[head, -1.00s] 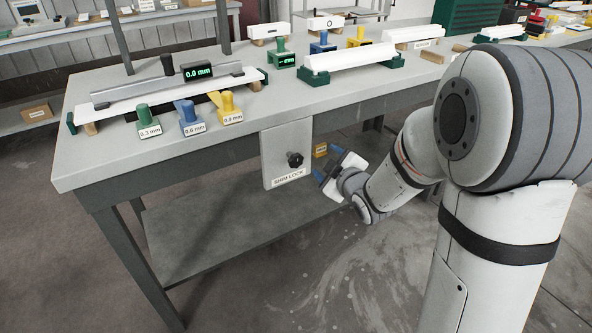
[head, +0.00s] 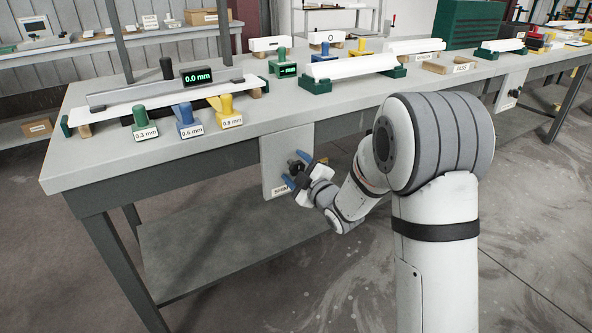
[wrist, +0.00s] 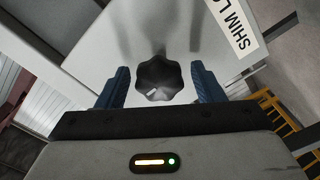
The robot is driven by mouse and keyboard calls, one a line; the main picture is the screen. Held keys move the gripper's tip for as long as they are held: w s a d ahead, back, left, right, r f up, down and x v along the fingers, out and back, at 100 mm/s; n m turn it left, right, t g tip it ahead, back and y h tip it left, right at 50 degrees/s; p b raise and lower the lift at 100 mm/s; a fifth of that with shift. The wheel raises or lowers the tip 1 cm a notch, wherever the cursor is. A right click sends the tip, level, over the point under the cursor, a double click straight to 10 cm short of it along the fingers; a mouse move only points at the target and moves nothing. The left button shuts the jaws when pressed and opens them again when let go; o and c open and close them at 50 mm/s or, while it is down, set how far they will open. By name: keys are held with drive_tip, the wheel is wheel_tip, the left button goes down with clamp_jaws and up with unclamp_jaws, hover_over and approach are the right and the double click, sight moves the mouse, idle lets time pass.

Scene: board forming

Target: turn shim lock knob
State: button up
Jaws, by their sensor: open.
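The shim lock knob (wrist: 158,78) is black and lobed, with a small white mark on its face. It sits on a light grey panel (head: 273,158) on the front of the workbench. In the wrist view it lies between the two blue fingers of my gripper (wrist: 160,88), with a gap on each side. In the head view my gripper (head: 296,172) is at the panel, open around the knob and hiding most of it and part of the label. The "SHIM LOCK" label also shows in the wrist view (wrist: 242,35).
Above the panel, the bench top (head: 85,160) holds a long white board (head: 165,100), a display (head: 197,76) reading 0.0 mm, and green, blue and yellow shims (head: 187,121) marked 0.3, 0.6 and 0.8 mm. A lower shelf (head: 215,230) lies under the bench. Another panel (head: 511,90) is at the right.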

drive_tip(key=c, duration=1)
drive_tip(key=shift+o, duration=0.2)
drive_tip(key=shift+m, duration=0.4)
drive_tip(key=m+b, duration=0.1)
drive_tip(key=m, duration=0.2)
drive_tip(key=shift+b, duration=0.3)
drive_tip(key=m, duration=0.5)
drive_tip(key=shift+w+d+r+m, duration=0.1)
drive_tip(key=shift+m, duration=0.2)
drive_tip(key=m, duration=0.4)
drive_tip(key=m+p, duration=0.1)
drive_tip(key=m, duration=0.3)
drive_tip(key=shift+w+d, duration=0.1)
drive_tip(key=shift+m, duration=0.4)
